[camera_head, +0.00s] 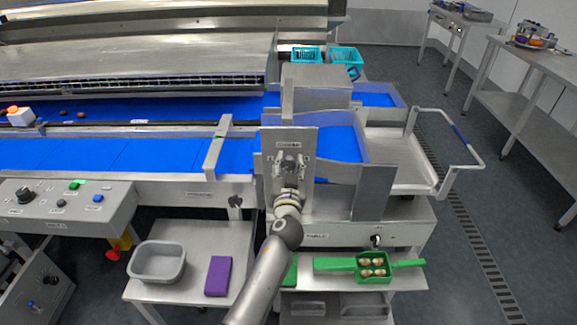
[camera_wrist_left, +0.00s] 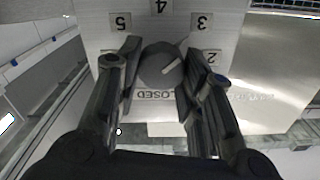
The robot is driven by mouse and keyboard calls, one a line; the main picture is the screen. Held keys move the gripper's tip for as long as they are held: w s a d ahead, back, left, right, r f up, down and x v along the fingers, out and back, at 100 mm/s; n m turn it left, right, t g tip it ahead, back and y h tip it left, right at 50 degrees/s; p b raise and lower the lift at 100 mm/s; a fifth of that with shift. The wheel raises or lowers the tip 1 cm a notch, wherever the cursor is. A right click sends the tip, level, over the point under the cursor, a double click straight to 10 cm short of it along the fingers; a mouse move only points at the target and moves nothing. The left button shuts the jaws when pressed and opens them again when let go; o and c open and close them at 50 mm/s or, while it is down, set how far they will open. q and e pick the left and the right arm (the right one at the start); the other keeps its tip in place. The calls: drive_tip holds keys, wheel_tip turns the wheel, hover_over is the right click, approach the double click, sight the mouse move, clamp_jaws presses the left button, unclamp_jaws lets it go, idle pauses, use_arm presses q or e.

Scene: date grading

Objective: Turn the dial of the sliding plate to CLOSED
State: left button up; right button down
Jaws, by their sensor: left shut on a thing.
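The sliding plate (camera_head: 306,138) is an upright metal panel at the end of the blue belts in the head view. In the left wrist view its pale face (camera_wrist_left: 228,20) carries the number labels 5, 4, 3 and 2, with the word CLOSED below. The dial (camera_wrist_left: 158,62) is a round dark grey knob in the middle of these labels. A white line on it slants up to the right, roughly towards the 2 and 3 side. My left gripper (camera_head: 290,162) is at the plate, its fingers (camera_wrist_left: 160,80) shut on the dial from both sides. My right gripper is not in view.
Blue belts (camera_head: 120,155) run left of the plate. A metal tray with a handle (camera_head: 398,165) stands to the right.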

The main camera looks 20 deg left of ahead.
use_arm(q)
drive_tip(key=shift+m+b, duration=0.35)
drive_tip(key=shift+m, duration=0.65)
drive_tip(key=m, duration=0.3)
drive_tip(key=shift+d+m+b, duration=0.1)
drive_tip(key=shift+m+b, duration=0.2)
drive_tip(key=m, duration=0.3)
drive_tip(key=shift+w+m, duration=0.1)
drive_tip(key=shift+m, duration=0.2)
drive_tip(key=m, duration=0.3)
drive_tip(key=shift+f+m, duration=0.1)
drive_tip(key=shift+m, duration=0.3)
drive_tip(key=m+p, duration=0.1)
drive_tip(key=m, duration=0.1)
drive_tip(key=shift+d+m, duration=0.1)
drive_tip(key=shift+m, duration=0.2)
drive_tip(key=m+p, duration=0.1)
drive_tip(key=m, duration=0.2)
drive_tip(key=shift+m, duration=0.3)
drive_tip(key=m+p, duration=0.1)
drive_tip(key=m, duration=0.2)
drive_tip(key=shift+f+m+p, duration=0.1)
drive_tip(key=shift+m+p, duration=0.2)
drive_tip(key=shift+p, duration=0.05)
drive_tip(key=shift+f+m+p, duration=0.1)
drive_tip(key=shift+m+p, duration=0.55)
drive_tip(key=shift+m, duration=1.05)
